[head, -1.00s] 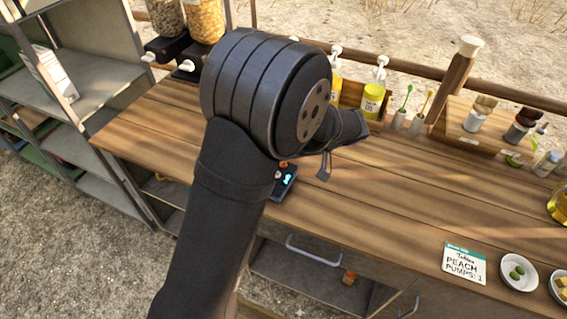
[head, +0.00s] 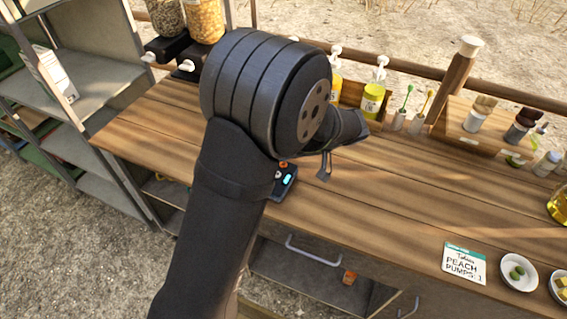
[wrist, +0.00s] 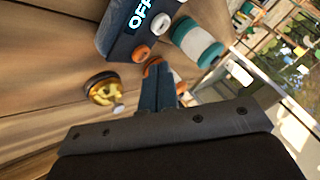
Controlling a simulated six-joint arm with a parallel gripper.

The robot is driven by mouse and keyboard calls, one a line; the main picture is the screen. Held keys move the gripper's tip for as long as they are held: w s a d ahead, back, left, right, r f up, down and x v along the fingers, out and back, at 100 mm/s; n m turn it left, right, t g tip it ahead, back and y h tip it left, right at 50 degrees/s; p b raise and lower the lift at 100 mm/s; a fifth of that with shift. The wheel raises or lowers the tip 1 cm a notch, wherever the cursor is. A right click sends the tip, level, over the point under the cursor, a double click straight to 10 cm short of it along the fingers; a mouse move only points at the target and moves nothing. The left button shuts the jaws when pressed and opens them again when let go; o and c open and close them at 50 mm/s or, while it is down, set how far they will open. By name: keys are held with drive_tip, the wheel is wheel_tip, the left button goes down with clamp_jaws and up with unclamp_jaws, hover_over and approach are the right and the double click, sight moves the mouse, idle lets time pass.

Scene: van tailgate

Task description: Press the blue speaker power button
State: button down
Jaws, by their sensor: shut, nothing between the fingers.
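A dark blue box (head: 286,187), apparently the speaker, sits near the front edge of the wooden counter, partly hidden by my arm. I cannot pick out a separate blue button. My gripper (head: 325,170) is shut and empty, to the right of the box in the head view. In the wrist view its fingertips (wrist: 158,68) are close to the orange-ringed control; contact cannot be told.
A teal-and-white cylinder (wrist: 195,40) and a gold round item (wrist: 103,89) show in the wrist view. Yellow pump bottles (head: 372,99) stand at the back. An order card (head: 464,263) and a small dish (head: 519,272) are at the right. The middle counter is clear.

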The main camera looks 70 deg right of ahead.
drive_tip(key=shift+f, duration=0.15)
idle(0.7)
drive_tip(key=shift+f, duration=0.3)
drive_tip(key=shift+f, duration=0.4)
idle(0.6)
drive_tip(key=shift+r, duration=0.85)
drive_tip(key=shift+r, duration=2.5)
drive_tip(key=shift+f, duration=0.1)
